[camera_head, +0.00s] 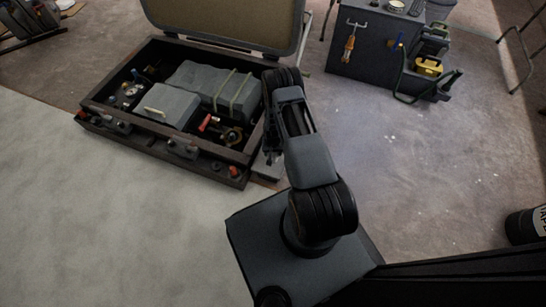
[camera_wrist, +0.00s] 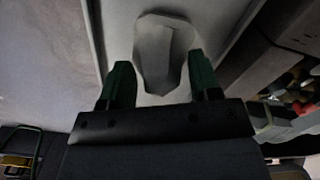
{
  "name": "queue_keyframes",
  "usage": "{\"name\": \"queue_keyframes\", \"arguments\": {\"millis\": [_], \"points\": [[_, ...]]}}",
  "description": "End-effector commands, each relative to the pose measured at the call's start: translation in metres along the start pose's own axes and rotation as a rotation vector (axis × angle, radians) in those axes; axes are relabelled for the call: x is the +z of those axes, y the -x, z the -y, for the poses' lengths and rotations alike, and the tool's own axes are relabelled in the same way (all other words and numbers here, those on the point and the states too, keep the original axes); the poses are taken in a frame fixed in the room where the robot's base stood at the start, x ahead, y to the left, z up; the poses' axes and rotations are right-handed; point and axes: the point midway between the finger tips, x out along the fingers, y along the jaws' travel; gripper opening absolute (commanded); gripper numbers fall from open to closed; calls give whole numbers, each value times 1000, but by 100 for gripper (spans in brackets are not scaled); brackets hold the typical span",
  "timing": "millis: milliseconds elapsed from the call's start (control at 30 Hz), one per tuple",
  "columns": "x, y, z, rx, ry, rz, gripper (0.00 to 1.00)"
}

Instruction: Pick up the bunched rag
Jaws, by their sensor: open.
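A pale grey-white crumpled shape, which looks like the bunched rag (camera_wrist: 165,40), lies on a pale flat panel (camera_wrist: 118,22) in the wrist view. My gripper (camera_wrist: 161,76) is open, with one dark green finger on each side of the rag's near end. I cannot tell how far above the rag the fingers are. In the head view my gripper (camera_head: 272,156) hangs beside the open case's right side, over the edge of the panel (camera_head: 269,171). I cannot make out the rag there; my arm may hide it.
The open dark case (camera_head: 90,108) holds grey boxes (camera_head: 172,104), a red-handled tool (camera_head: 208,122) and small fittings. A dark cabinet (camera_head: 372,52) with a hanging orange-handled tool (camera_head: 349,48) stands at the back. A dark cylinder (camera_head: 524,226) lies at right. The floor between is clear.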

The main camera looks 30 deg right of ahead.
Motion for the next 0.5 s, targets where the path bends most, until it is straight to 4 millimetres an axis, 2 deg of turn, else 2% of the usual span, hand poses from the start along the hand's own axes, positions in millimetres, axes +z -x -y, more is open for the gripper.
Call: {"name": "queue_keyframes", "arguments": {"millis": [167,500], "points": [[-1,1,0,0,0,-2,57],[-1,1,0,0,0,-1,26]]}}
